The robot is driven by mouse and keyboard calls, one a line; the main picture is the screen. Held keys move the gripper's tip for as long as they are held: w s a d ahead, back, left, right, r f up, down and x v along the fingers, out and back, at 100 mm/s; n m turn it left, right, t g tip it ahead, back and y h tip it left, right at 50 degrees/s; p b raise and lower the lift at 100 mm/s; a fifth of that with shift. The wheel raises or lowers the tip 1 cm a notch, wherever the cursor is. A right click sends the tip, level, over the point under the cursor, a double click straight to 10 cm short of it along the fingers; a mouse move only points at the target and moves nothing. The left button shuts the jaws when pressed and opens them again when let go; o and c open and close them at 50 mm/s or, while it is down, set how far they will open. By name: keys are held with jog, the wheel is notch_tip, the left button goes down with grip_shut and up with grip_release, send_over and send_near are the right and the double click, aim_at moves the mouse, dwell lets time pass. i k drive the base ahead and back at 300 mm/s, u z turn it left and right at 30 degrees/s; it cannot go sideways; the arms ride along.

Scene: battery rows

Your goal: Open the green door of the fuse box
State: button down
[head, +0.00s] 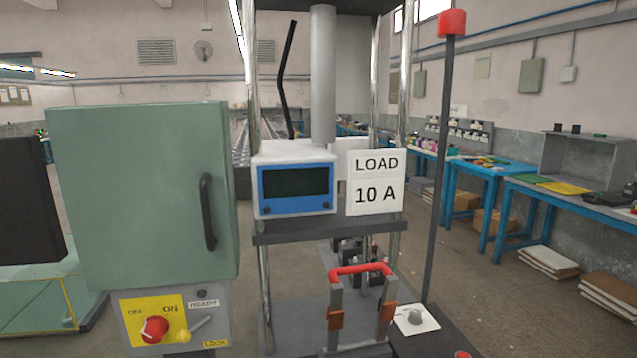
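The green door (135,195) of the fuse box stands upright at the left of the head view and looks shut. Its black vertical bar handle (208,212) is near the door's right edge. Below the door is a grey panel (221,325) with a red rotary knob (155,329) on a yellow OFF/ON plate. The inside of the box is hidden. My gripper is not in view.
A metal-post rack right of the box holds a blue-fronted meter (296,190) and a LOAD 10 A sign (376,182). A red-handled switch (360,270) stands below. A dark pole with a red top (452,22) rises at right. Blue workbenches (488,170) stand beyond open floor.

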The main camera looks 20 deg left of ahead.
aim_at(145, 188)
jog(key=u, duration=1.3)
